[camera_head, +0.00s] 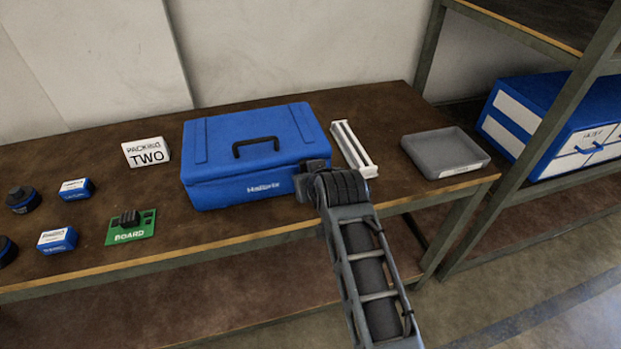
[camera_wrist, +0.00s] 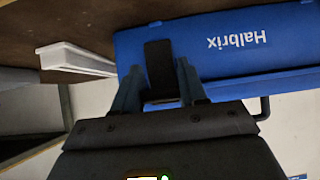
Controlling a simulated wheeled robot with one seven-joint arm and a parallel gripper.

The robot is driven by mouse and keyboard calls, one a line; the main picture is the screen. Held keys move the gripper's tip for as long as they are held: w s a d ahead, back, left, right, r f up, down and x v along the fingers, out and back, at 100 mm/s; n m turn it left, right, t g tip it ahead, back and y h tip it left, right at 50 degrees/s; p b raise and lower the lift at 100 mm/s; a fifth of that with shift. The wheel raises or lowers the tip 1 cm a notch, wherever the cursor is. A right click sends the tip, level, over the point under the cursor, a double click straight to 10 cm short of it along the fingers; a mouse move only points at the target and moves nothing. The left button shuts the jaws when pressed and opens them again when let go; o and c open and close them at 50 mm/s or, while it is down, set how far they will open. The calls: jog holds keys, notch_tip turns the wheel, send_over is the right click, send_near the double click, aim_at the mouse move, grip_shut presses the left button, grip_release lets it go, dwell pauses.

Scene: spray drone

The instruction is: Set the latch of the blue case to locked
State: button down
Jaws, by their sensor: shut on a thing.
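The blue case (camera_head: 255,155) stands closed on the brown workbench, with a black handle (camera_head: 256,146) on its lid. My gripper (camera_head: 310,180) is at the right end of the case's front face and hides the latch in the head view. In the wrist view, which looks upside down, the black latch (camera_wrist: 158,62) lies against the blue case (camera_wrist: 225,45). My gripper (camera_wrist: 160,88) is shut on the latch, with one finger on each side. I cannot tell whether the latch is set to locked.
A white slotted rail (camera_head: 352,149) lies just right of the case, and a grey tray (camera_head: 445,153) is further right. A green board (camera_head: 131,228), small boxes and dark round parts are on the left. A shelf with a blue drawer unit (camera_head: 550,125) stands at right.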

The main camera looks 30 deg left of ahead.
jog(key=c, duration=0.7)
grip_release()
jog(key=shift+r, duration=0.1)
jog(key=shift+v, duration=3.8)
jog(key=s+d+f+m+t+h, duration=0.15)
jog(key=s+d+f, duration=0.3)
jog(key=d, duration=0.45)
jog(key=s+d+f+m+t, duration=0.25)
jog(key=s+d, duration=0.35)
jog(key=d, duration=0.3)
jog(key=s+d+f+m+t+h, duration=0.1)
jog(key=s+d+f+m, duration=0.1)
jog(key=s+d+f, duration=0.5)
jog(key=s+d+r+m+t+h, duration=0.25)
jog(key=s+d+r, duration=0.55)
jog(key=s+d, duration=0.45)
jog(key=s+d+r+h, duration=0.1)
jog(key=s+d+r, duration=0.1)
jog(key=s+r, duration=0.1)
jog(key=s+d+r+m+h, duration=0.1)
jog(key=s+d+r, duration=0.2)
jog(key=r, duration=0.1)
jog(key=s+d+r, duration=0.2)
jog(key=s+r, duration=0.1)
jog(key=r, duration=0.1)
jog(key=shift+d+r+t+h, duration=0.15)
jog(key=shift+d+t+h, duration=0.2)
jog(key=shift+d+h, duration=0.05)
